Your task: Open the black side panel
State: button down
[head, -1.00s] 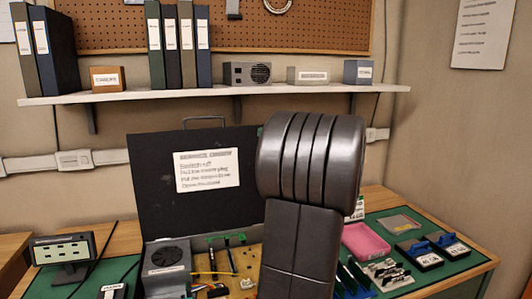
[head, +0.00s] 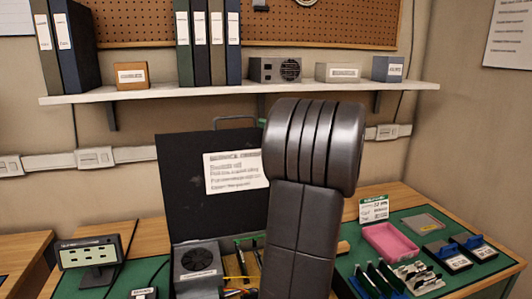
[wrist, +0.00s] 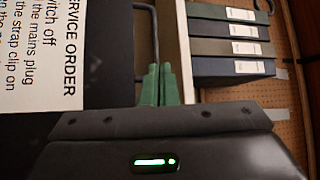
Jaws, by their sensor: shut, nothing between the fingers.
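The black side panel (head: 188,165) stands upright at the back of the bench in the head view, with a white service sheet (head: 234,172) on its face and a handle (head: 234,121) on its top edge. My arm hides its right part. The wrist view shows the panel (wrist: 85,108), the sheet (wrist: 35,60) and the handle (wrist: 143,15) close up. My gripper (wrist: 159,72) has green fingers, held together and empty, near the handle beside the panel's top edge. Whether they touch it I cannot tell. An opened unit with a fan (head: 197,262) sits before the panel.
A shelf (head: 300,90) with binders and small boxes runs above the panel. A display (head: 88,254) stands left. A pink tray (head: 390,241), black holders (head: 447,256) and tools lie on the green mat to the right. My forearm blocks the middle of the head view.

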jog(key=shift+w+d+r+p, duration=0.15)
jog(key=shift+w+d+p, duration=0.05)
jog(key=shift+w+p, duration=0.5)
jog(key=shift+m, duration=0.3)
